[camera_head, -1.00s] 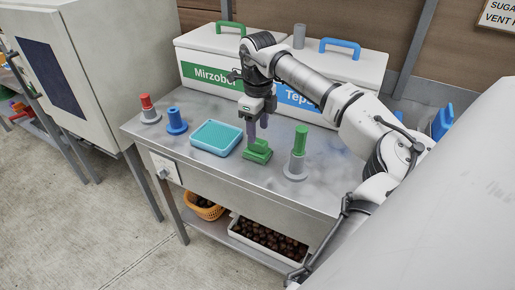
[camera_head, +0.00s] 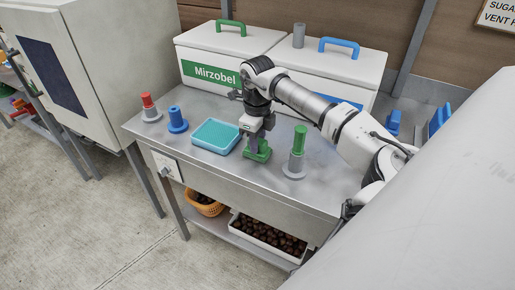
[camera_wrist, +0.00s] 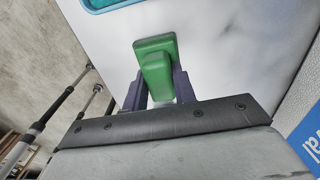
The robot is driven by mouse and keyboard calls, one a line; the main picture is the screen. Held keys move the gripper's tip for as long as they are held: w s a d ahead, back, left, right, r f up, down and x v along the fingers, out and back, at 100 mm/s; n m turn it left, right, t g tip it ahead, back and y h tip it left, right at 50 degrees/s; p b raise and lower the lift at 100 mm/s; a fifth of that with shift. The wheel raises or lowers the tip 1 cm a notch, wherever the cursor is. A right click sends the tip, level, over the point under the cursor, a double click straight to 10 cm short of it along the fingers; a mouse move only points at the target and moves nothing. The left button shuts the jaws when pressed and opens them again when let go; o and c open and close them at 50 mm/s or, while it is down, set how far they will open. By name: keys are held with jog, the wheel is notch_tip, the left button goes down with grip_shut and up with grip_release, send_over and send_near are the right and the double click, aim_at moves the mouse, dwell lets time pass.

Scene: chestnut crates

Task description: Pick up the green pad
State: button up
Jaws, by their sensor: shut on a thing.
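The green pad (camera_head: 258,152) is a green block with a flat base and a raised grip. It rests on or just above the metal table (camera_head: 225,172), in front of the white crates; I cannot tell which. My gripper (camera_head: 254,141) points down over it, with its fingers on both sides of the raised grip, shut on it. In the wrist view the green pad (camera_wrist: 155,62) sits between the two dark fingers of my gripper (camera_wrist: 160,88). The fingers hide part of the grip in the head view.
A turquoise tray (camera_head: 216,135) lies left of the pad. A grey stand with a green top (camera_head: 297,150) is close on the right. A blue piece (camera_head: 177,120) and a red-topped one (camera_head: 149,107) stand at left. The Mirzobel crate (camera_head: 208,69) stands behind.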

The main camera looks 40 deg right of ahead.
jog(key=shift+r, duration=0.1)
notch_tip(320, 180, up, 20)
jog(key=b, duration=0.2)
jog(key=shift+b, duration=0.35)
